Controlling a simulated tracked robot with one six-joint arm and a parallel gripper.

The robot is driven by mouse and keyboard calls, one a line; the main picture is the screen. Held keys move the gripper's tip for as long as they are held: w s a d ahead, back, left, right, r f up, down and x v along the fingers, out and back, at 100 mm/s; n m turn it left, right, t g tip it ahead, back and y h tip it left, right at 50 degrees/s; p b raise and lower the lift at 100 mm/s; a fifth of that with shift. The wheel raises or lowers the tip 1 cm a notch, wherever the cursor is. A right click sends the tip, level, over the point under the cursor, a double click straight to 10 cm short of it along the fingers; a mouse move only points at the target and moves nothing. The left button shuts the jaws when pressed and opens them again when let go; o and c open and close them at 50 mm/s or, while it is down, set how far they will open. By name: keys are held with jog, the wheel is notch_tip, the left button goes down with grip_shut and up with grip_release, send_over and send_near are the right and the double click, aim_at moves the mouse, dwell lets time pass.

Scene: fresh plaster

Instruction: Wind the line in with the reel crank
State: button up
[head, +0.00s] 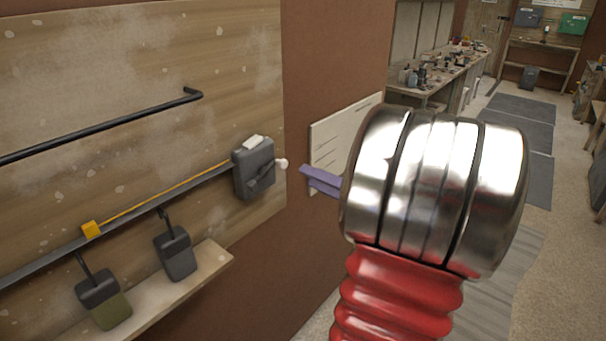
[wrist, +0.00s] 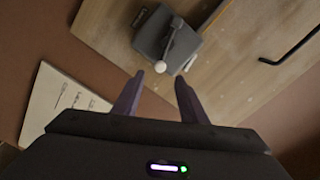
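The reel (head: 254,170) is a dark grey box on the wooden wall board, at the end of a dark rail. Its crank has a dark arm and a white knob (head: 282,164) on the right side. A yellow line (head: 165,193) runs from the reel down-left to a yellow block (head: 91,229) on the rail. My gripper (head: 312,175) has purple fingers and is to the right of the knob, apart from it. In the wrist view my gripper (wrist: 158,84) is open and empty, with the white knob (wrist: 160,67) just beyond the fingertips. My arm hides part of the gripper in the head view.
A black bar (head: 100,128) is fixed to the board above the rail. Two dark containers (head: 175,254) with upright handles stand on or by a small wooden shelf (head: 205,262) below. A white sheet (head: 345,135) is on the brown wall behind my gripper.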

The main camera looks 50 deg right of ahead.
jog(key=shift+s, duration=1.7)
